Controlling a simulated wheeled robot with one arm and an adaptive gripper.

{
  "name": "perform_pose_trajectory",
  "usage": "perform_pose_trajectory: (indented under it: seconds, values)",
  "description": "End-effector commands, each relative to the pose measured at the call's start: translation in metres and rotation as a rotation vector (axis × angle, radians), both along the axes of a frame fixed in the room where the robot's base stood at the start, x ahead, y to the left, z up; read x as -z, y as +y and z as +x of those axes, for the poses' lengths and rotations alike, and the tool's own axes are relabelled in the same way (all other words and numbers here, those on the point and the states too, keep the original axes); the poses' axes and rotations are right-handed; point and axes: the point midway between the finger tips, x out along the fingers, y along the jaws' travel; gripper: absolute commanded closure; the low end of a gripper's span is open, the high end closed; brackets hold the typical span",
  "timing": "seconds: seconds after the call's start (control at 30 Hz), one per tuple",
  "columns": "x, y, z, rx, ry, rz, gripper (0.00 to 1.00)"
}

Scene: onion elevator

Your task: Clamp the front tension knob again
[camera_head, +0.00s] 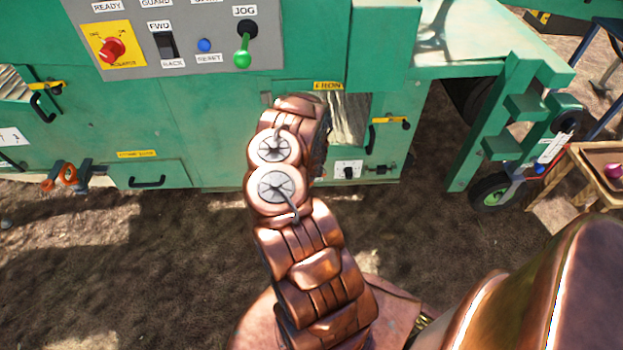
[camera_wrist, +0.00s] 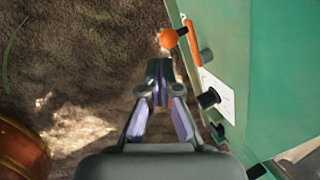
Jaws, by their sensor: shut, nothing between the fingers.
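The black front tension knob (camera_head: 348,172) sits on a white plate low on the green machine, below the yellow FRONT label (camera_head: 328,86). The knob (camera_wrist: 209,98) also shows in the wrist view, right of my gripper. Farther along the panel is an orange lever (camera_wrist: 193,42) with an orange ball end (camera_wrist: 168,38); I cannot find it in the head view, where my arm covers part of the panel. My gripper (camera_wrist: 159,68) is shut and empty, its tips just short of the ball and apart from it in the picture. In the head view my gripper is hidden behind my arm.
A similar orange clamp (camera_head: 68,176) is at the machine's lower left. The control panel (camera_head: 180,50) with a green-balled JOG lever (camera_head: 243,57) is above. A wheel (camera_head: 491,192) and a wooden tray (camera_head: 590,165) stand right. Open dirt ground (camera_head: 130,270) lies in front.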

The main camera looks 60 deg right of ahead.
Motion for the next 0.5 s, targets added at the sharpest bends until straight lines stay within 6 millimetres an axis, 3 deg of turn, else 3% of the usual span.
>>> perform_pose_trajectory:
  seconds: [0.23,0.5]
  values:
    - [-0.035,0.019,0.003,0.004,-0.002,0.001,1.0]
    - [-0.056,0.035,0.006,0.001,0.0,0.002,1.0]
